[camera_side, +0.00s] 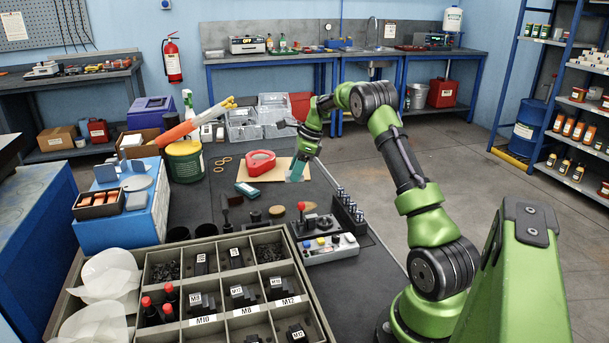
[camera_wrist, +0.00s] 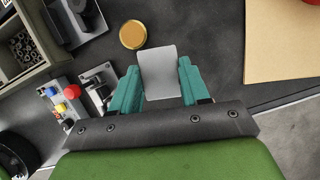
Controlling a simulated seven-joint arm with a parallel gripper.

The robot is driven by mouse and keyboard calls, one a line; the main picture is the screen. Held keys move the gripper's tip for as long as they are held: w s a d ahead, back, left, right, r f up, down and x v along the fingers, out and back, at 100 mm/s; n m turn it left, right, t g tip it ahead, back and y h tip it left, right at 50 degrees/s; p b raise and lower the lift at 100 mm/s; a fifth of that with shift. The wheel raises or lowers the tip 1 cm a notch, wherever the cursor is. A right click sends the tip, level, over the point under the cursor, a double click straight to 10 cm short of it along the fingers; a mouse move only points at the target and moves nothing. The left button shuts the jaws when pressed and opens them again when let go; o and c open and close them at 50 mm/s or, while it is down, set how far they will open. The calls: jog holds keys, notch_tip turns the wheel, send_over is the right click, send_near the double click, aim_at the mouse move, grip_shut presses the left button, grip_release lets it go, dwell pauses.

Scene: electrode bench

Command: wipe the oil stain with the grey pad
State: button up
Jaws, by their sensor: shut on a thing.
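A light grey pad (camera_wrist: 158,82) is held between the teal fingers of my gripper (camera_wrist: 159,66), with its flat face showing in the wrist view. In the side view my gripper (camera_side: 297,170) points down near the right edge of the dark bench (camera_side: 204,206), beside a tan sheet. The pad is hardly visible there, and I cannot tell whether it touches the bench. I cannot make out an oil stain in either view; it may be hidden by the gripper or too faint on the dark top.
A round gold-topped item (camera_wrist: 132,34) stands close to the pad in the wrist view. A switch box (camera_side: 330,248), a black holder (camera_side: 348,205) and a compartment tray (camera_side: 222,312) fill the near side.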

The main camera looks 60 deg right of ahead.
jog(key=s+d+f, duration=0.1)
jog(key=s+d, duration=0.3)
jog(key=s, duration=0.2)
jog(key=n, duration=0.2)
send_over(316, 205)
jog(key=shift+y, duration=0.3)
jog(key=shift+s+d+f, duration=0.15)
jog(key=shift+f, duration=0.8)
jog(key=shift+s+d+f, duration=0.15)
jog(key=shift+f, duration=0.8)
jog(key=shift+s+d+f, duration=0.15)
jog(key=shift+f, duration=0.8)
jog(key=shift+x, duration=1.45)
jog(key=shift+w+a, duration=2.2)
jog(key=shift+a, duration=0.05)
jog(key=shift+s+d, duration=2.65)
jog(key=shift+a, duration=0.3)
jog(key=shift+w+a, duration=2.45)
jog(key=shift+w, duration=0.05)
jog(key=shift+s+d, duration=2.6)
notch_tip(316, 205, up, 8)
jog(key=shift+r, duration=0.15)
